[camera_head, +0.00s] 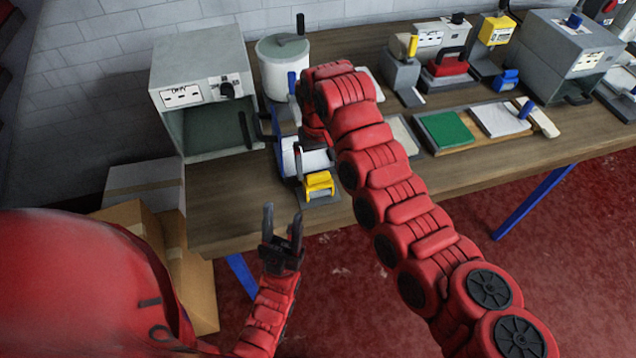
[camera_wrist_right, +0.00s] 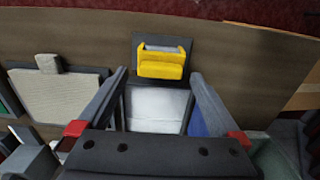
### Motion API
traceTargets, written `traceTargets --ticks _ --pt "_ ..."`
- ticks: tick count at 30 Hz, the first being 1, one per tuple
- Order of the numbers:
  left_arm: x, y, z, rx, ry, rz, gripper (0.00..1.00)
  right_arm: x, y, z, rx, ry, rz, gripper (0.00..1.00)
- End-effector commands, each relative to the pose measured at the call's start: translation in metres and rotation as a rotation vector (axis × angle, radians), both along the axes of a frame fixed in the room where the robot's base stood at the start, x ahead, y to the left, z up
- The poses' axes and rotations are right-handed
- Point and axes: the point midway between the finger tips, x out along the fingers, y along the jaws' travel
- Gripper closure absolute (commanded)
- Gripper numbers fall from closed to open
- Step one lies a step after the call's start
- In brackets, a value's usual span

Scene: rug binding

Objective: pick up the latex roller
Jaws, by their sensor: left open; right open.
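I cannot tell for sure which thing is the latex roller. A white piece with blue sides (camera_head: 308,160) lies near the table's front edge; its pale face shows in the right wrist view (camera_wrist_right: 157,108). In front of it a yellow block (camera_head: 319,181) sits on a dark grey base; it also shows in the right wrist view (camera_wrist_right: 161,66). My right gripper (camera_wrist_right: 158,76) is open above the white piece, one finger at each side; contact cannot be judged. In the head view my right gripper (camera_head: 287,155) is partly hidden by my arm. My left gripper (camera_head: 282,214) is open and empty off the table's front edge.
A grey box-shaped oven (camera_head: 203,75) and a lidded white pot (camera_head: 283,68) stand behind. A green pad (camera_head: 446,130) and a white pad (camera_head: 499,119) lie to the right. Cardboard boxes (camera_head: 145,190) stand at the table's left end.

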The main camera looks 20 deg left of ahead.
Motion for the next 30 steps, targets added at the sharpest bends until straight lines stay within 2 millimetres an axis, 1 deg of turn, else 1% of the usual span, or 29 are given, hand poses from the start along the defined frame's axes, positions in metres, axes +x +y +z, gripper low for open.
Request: traceTargets --ticks 1,4,9,11,16,18,21,27,29,30 --pt "0.0 0.0 0.007 0.0 0.0 0.0 0.5 0.0 -0.001 -0.005 -0.002 0.002 -0.002 0.0" --pt "0.0 0.0 0.01 0.0 0.0 0.0 0.5 0.0 -0.001 -0.016 -0.001 0.002 -0.001 0.0" --pt "0.0 0.0 0.015 0.0 0.0 0.0 0.5 0.001 0.0 -0.024 0.002 -0.002 -0.001 0.0" --pt "0.0 0.0 0.021 0.0 0.0 0.0 0.5 0.0 0.0 -0.029 -0.001 0.001 -0.001 0.0" --pt "0.0 0.0 0.039 0.0 0.0 0.0 0.5 -0.001 0.002 -0.05 -0.003 0.003 0.001 0.0" --pt "0.0 0.0 0.04 0.0 0.0 0.0 0.5 -0.001 0.002 -0.063 -0.004 0.002 0.001 0.0" --pt "0.0 0.0 0.042 0.0 0.0 0.0 0.5 0.0 0.002 -0.072 -0.001 -0.002 0.0 0.0" --pt "0.0 0.0 0.04 0.0 0.0 0.0 0.5 0.001 0.003 -0.074 0.002 -0.003 -0.001 0.0" --pt "0.0 0.0 0.04 0.0 0.0 0.0 0.5 0.001 0.003 -0.074 0.002 -0.003 -0.001 0.09" --pt "0.0 0.0 0.04 0.0 0.0 0.0 0.5 0.001 0.003 -0.074 0.002 -0.003 -0.001 0.16"
